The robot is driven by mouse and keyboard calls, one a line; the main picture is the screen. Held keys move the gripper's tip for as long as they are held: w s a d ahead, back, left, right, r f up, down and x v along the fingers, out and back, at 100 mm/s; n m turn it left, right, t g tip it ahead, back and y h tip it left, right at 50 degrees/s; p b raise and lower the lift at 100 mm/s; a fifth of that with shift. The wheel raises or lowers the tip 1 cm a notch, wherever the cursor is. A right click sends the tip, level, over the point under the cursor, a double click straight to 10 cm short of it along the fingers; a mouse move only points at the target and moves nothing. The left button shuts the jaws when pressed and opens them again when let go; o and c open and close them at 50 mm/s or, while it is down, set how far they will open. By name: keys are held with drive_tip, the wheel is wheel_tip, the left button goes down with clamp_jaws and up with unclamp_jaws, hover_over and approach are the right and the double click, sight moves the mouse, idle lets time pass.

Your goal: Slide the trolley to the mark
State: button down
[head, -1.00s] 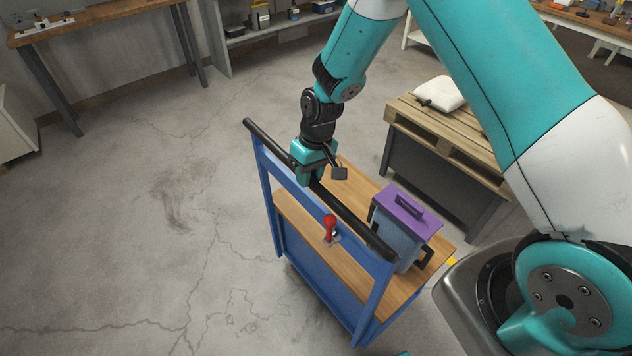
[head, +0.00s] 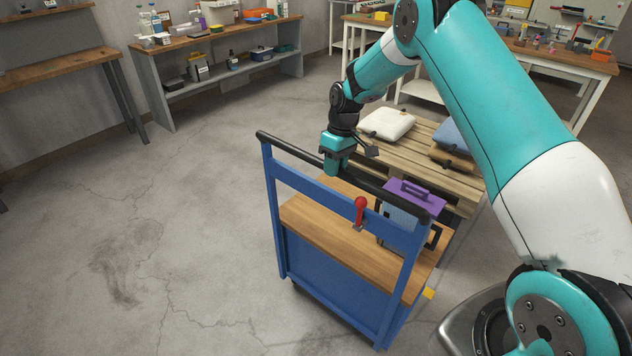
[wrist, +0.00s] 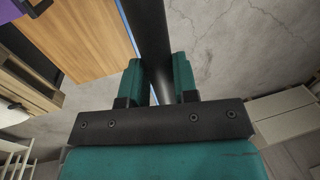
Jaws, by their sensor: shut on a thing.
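The trolley (head: 340,282) is a blue frame with a wooden deck and a black push bar (head: 288,146). It stands on the grey floor in the head view. My gripper (head: 336,170) is shut on the push bar, near its middle. In the wrist view the two teal fingers (wrist: 160,82) sit on either side of the black bar (wrist: 148,30). A box with a purple lid (head: 414,194) and a red-handled lever (head: 360,211) are on the trolley. A small yellow patch (head: 429,293) shows beside the trolley's right corner; I cannot tell whether it is the mark.
A wooden pallet table (head: 468,183) with a white sack (head: 387,123) stands close behind the trolley. A grey shelf bench (head: 215,75) and a wooden desk (head: 60,68) line the back. The cracked floor at left (head: 130,240) is clear.

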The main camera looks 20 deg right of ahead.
drive_tip(key=shift+w+d+b, duration=0.1)
drive_tip(key=shift+w+d, duration=0.3)
drive_tip(key=shift+d, duration=0.45)
drive_tip(key=shift+w+d+b, duration=0.15)
drive_tip(key=shift+w+d, duration=0.3)
drive_tip(key=shift+d, duration=0.35)
drive_tip(key=shift+w+d+b, duration=0.1)
drive_tip(key=shift+w+d, duration=0.3)
drive_tip(key=shift+d, duration=0.45)
drive_tip(key=c, duration=0.9)
unclamp_jaws()
drive_tip(key=shift+a, duration=0.1)
drive_tip(key=w+d+r, duration=0.1)
drive_tip(key=d+r, duration=0.2)
drive_tip(key=r, duration=1.4)
drive_tip(key=shift+w+p, duration=0.3)
drive_tip(key=shift+p, duration=0.15)
